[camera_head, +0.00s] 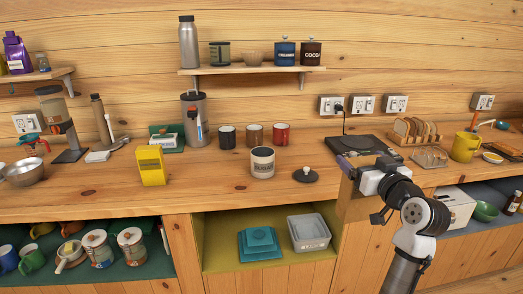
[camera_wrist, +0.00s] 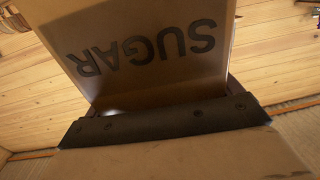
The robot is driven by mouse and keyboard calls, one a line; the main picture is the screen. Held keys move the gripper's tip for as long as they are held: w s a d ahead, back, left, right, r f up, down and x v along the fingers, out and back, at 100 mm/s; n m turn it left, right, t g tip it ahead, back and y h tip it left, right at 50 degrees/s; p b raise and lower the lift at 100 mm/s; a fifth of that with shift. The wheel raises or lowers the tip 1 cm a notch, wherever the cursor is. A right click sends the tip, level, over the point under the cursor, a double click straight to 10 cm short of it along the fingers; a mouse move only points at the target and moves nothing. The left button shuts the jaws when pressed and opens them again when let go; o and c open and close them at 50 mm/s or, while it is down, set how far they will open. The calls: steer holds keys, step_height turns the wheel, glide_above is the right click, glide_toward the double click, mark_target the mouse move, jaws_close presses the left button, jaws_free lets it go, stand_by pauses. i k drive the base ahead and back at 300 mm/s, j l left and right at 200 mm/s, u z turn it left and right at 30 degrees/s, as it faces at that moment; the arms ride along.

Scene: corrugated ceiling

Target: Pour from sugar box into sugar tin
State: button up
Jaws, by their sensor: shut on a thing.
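A cream tin (camera_head: 262,164) with a dark label, too small to read, stands upright and open-topped on the counter. A dark round lid (camera_head: 306,176) with a pale knob lies to its right. My gripper (camera_head: 357,180) is to the right of the lid, near the counter's front edge, shut on the brown sugar box (camera_head: 352,205). In the wrist view the sugar box (camera_wrist: 150,50) shows the word SUGAR upside down, beyond the dark gripper edge (camera_wrist: 165,121). The box's opening and contents are hidden.
A yellow box (camera_head: 151,166) stands left of the tin. A black hob (camera_head: 362,146) and a toast rack (camera_head: 415,133) are at the right. Counter between yellow box and tin is clear.

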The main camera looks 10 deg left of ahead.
mark_target(263, 159)
steer(key=i+j, duration=0.25)
steer(key=i, duration=0.15)
steer(key=i+j, duration=0.25)
steer(key=i, duration=0.2)
steer(key=i+j, duration=0.3)
steer(key=i, duration=0.1)
